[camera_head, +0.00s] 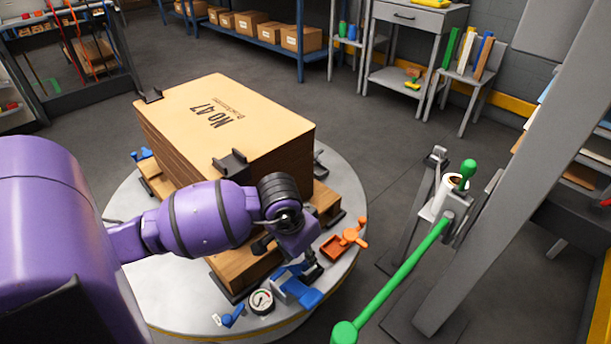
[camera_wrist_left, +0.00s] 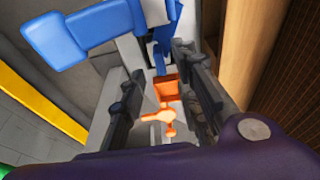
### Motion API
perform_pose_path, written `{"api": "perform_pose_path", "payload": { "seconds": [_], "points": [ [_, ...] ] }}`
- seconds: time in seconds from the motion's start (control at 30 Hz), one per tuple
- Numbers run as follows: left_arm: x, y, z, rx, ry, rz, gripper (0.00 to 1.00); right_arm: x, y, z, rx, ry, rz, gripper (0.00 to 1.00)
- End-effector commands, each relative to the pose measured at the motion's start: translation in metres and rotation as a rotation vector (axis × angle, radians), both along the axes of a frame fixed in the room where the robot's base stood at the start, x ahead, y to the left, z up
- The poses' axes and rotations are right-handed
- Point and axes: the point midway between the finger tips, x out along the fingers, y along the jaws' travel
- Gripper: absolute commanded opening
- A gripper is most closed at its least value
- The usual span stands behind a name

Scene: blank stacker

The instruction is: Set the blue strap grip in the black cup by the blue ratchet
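A blue ratchet (camera_head: 308,298) with a grey body lies near the front edge of the round table. My left gripper (camera_head: 310,262) is just above and behind it. In the left wrist view a large blue handle (camera_wrist_left: 85,32), apparently the ratchet's, fills the top left. My left gripper's fingers (camera_wrist_left: 160,92) stand apart there, with no held thing visible between them. A small blue piece (camera_head: 231,318) left of the gauge may be the strap grip, and another small blue piece (camera_head: 141,154) lies at the table's far left. I cannot make out the black cup for certain.
A tall cardboard stack (camera_head: 240,115) on a wooden pallet (camera_head: 240,268) fills the table's middle. A round gauge (camera_head: 262,301) and an orange ratchet-like tool (camera_head: 345,240) lie near the front and right rim. A stand with a green bar (camera_head: 405,270) stands to the right.

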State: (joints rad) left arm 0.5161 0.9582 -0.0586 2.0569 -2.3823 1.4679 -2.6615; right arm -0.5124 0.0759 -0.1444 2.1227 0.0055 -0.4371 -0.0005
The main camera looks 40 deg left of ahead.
Motion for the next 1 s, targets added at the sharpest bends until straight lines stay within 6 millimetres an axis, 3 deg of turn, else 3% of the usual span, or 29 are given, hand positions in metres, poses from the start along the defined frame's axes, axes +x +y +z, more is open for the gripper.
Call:
{"api": "perform_pose_path", "payload": {
  "seconds": [0.03,0.2,0.4,0.83,0.93,1.0],
  "points": [
    [-0.002,0.002,0.015,0.006,-0.003,-0.005,0.29,0.001,0.0,0.004,0.0,-0.003,0.0,0.0],
    [-0.011,0.002,0.046,0.004,-0.001,-0.003,0.29,-0.001,0.0,0.01,0.0,-0.004,-0.002,0.0],
    [-0.016,0.001,0.066,0.0,0.001,0.0,0.29,-0.004,0.0,0.012,0.0,0.001,-0.004,0.0],
    [-0.019,-0.002,0.069,-0.017,0.006,0.015,0.29,-0.005,0.0,0.012,0.001,0.003,-0.006,0.0],
    [-0.032,-0.017,0.068,-0.108,0.041,0.103,0.29,-0.003,0.0,0.02,0.001,-0.002,-0.006,0.0],
    [-0.048,-0.038,0.069,-0.231,0.097,0.232,0.29,0.0,0.0,0.03,0.002,-0.01,-0.006,0.0]
  ]
}}
